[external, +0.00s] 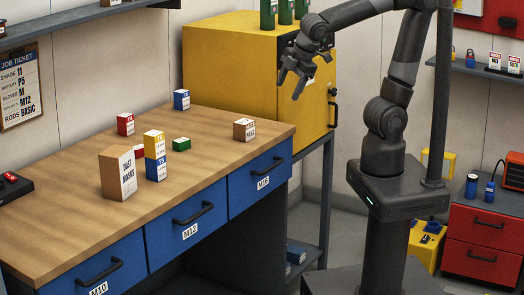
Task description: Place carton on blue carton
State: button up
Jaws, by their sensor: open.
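A second blue carton (181,99) stands alone toward the back of the bench. A small brown carton (244,129) sits near the bench's right end. A larger brown dust masks carton (118,172) stands just left of the stacked pair. My gripper (290,87) is open and empty, raised in front of the yellow cabinet, to the right of and above the bench.
A red carton (125,124), a low red block (139,152) and a green block (181,144) are also on the workbench (60,215). The yellow cabinet (228,68) with green bottles (268,14) on top stands behind the bench. The bench's front left is mostly clear.

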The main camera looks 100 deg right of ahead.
jog(key=s+a+m+t+y, duration=0.2)
jog(key=s+m, duration=0.3)
jog(key=s, duration=0.2)
jog(key=shift+s+a+r+y, duration=0.15)
jog(key=shift+s+a+y, duration=0.15)
jog(key=shift+y, duration=0.1)
